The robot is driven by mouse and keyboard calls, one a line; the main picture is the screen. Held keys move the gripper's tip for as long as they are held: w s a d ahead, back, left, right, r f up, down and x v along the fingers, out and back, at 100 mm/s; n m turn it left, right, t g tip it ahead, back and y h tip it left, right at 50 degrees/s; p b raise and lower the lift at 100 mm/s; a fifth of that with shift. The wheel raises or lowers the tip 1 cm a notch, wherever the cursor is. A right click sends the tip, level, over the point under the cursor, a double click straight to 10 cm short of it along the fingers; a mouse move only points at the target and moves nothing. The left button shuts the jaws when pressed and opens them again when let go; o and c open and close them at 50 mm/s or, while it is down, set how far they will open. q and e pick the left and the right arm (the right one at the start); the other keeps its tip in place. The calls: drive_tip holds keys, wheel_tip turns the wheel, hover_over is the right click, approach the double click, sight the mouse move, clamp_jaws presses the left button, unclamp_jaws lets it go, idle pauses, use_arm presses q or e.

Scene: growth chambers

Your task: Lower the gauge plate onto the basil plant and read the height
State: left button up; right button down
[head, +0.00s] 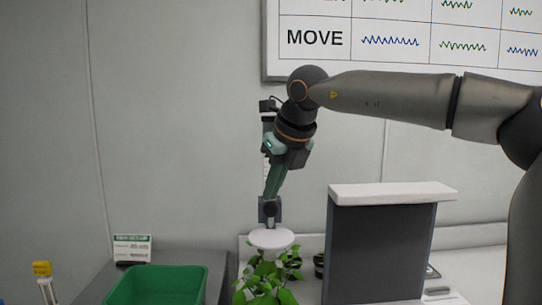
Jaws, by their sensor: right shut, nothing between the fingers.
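The basil plant (266,285) shows green leaves at the bottom centre; its base is cut off by the frame. The white round gauge plate (271,238) is level just above the upper leaves. I cannot tell whether its underside touches them. My right gripper (270,212) points down directly above the plate, shut and with nothing held between its fingers. Its tips are very near the plate's top; contact is unclear. The gauge's scale cannot be read from here. My left gripper is out of view.
A dark upright panel with a white top (392,193) stands right of the plant. A green bin (158,286) is at left, with a small label card (132,248) behind it. A yellow-capped tube (42,270) stands far left. A wall board (315,38) reads MOVE.

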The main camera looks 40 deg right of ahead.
sight(273, 203)
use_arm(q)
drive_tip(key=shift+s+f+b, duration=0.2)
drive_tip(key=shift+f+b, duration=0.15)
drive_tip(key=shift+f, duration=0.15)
use_arm(e)
drive_tip(key=shift+f, duration=0.5)
idle(0.8)
drive_tip(key=shift+r+p, duration=0.9)
drive_tip(key=shift+r, duration=0.05)
drive_tip(key=shift+r+p, duration=0.45)
drive_tip(key=shift+r, duration=0.05)
drive_tip(key=shift+r+p, duration=0.7)
drive_tip(key=shift+r, duration=0.1)
drive_tip(key=shift+r+p, duration=1.3)
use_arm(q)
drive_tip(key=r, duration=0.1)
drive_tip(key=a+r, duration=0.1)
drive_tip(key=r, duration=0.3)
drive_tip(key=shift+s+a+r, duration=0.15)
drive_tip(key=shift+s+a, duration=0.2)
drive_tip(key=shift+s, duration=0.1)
use_arm(e)
drive_tip(key=shift+f, duration=0.1)
